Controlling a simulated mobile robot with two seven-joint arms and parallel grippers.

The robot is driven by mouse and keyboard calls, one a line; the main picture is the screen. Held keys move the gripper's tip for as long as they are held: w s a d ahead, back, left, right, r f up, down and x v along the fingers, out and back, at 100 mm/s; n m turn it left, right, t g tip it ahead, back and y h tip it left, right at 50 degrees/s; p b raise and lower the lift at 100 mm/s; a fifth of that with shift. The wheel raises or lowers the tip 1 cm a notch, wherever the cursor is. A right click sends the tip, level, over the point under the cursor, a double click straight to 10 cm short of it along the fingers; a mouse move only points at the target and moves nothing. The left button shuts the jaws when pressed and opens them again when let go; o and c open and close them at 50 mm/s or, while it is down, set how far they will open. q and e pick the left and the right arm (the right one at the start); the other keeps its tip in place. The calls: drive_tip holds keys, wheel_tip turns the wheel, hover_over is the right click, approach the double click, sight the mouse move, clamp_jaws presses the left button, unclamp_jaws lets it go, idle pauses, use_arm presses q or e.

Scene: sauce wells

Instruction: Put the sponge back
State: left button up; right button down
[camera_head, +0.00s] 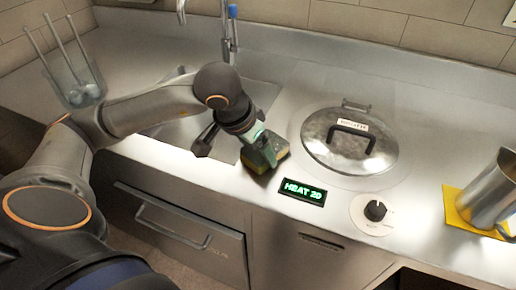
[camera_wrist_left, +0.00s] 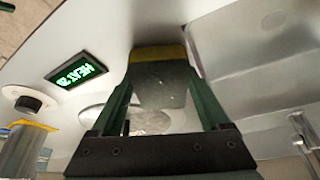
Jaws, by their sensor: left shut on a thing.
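My left gripper (camera_head: 258,142) reaches in over the steel counter and is shut on the sponge (camera_head: 270,153). The sponge shows a yellow layer and a darker green-grey side, and sits at or just above the counter, right of the sink; I cannot tell whether it touches. In the left wrist view the sponge (camera_wrist_left: 162,82) is between the two green fingers, its yellow edge facing away from the palm. The sink (camera_head: 178,130) lies partly hidden behind my left arm. My right gripper is not in view.
A lidded round pot (camera_head: 335,165) is set in the counter to the right. In front are a lit "HEAT 20" display (camera_head: 303,192) and a knob (camera_head: 375,210). A metal pitcher (camera_head: 488,195) stands on a yellow cloth (camera_head: 455,212). A clear utensil holder (camera_head: 75,88) stands at the left.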

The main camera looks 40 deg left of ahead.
use_arm(q)
drive_tip(key=shift+f+b, duration=0.25)
drive_tip(key=shift+b, duration=0.05)
drive_tip(key=o, duration=1)
drive_tip(key=shift+r, duration=0.1)
drive_tip(key=shift+o, duration=0.2)
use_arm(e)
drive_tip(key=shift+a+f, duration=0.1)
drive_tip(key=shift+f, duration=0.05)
use_arm(q)
drive_tip(key=shift+r+p, duration=0.3)
drive_tip(key=shift+p, duration=0.15)
drive_tip(key=p+v, duration=0.1)
drive_tip(key=v, duration=1)
drive_tip(key=shift+s+r, duration=0.25)
drive_tip(key=shift+r, duration=0.05)
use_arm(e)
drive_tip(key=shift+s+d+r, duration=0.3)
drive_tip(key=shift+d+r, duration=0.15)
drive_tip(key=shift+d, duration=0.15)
